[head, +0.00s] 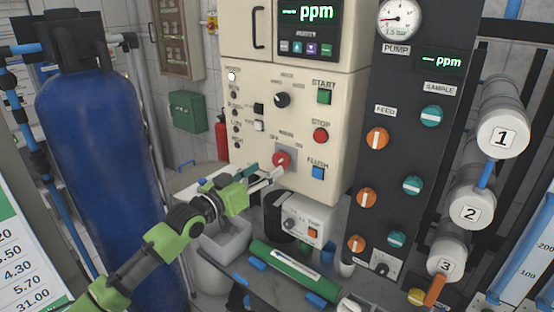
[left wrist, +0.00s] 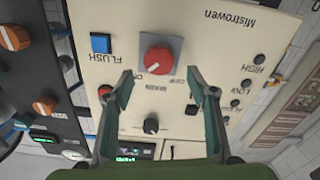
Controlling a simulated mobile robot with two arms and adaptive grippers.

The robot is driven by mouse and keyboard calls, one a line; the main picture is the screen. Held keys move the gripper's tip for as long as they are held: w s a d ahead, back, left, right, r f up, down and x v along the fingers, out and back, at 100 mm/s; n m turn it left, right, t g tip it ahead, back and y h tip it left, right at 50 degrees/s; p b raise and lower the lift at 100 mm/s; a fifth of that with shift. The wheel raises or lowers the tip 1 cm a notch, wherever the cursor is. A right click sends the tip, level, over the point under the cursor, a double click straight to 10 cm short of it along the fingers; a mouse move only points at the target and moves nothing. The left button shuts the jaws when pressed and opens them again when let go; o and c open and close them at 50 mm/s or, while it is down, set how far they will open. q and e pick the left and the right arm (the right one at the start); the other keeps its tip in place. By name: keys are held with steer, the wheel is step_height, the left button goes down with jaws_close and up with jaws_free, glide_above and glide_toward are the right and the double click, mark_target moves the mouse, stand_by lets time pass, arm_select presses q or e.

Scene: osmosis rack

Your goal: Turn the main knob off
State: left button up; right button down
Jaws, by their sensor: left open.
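The main knob (head: 282,159) is a round red knob on a grey square plate, low on the cream control panel. It also shows in the left wrist view (left wrist: 156,58), where the panel appears upside down. Its white mark seems to point toward the ON label. My left gripper (head: 267,176) is open and empty, just in front of the knob and slightly below it in the head view. In the left wrist view its two fingers (left wrist: 160,84) stand apart, with the knob beyond the tips and between their lines. My right gripper is not in view.
Near the knob are the blue flush button (head: 317,172), the red stop button (head: 320,135) and a black selector knob (head: 282,100). A blue tank (head: 100,160) stands left of my arm. A small control box (head: 302,222) sits below the panel.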

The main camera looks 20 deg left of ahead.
mark_target(278, 162)
arm_select(q)
steer(key=p+x, duration=0.1)
steer(key=x, duration=0.5)
steer(key=shift+w, duration=0.15)
steer(key=c, duration=1.1)
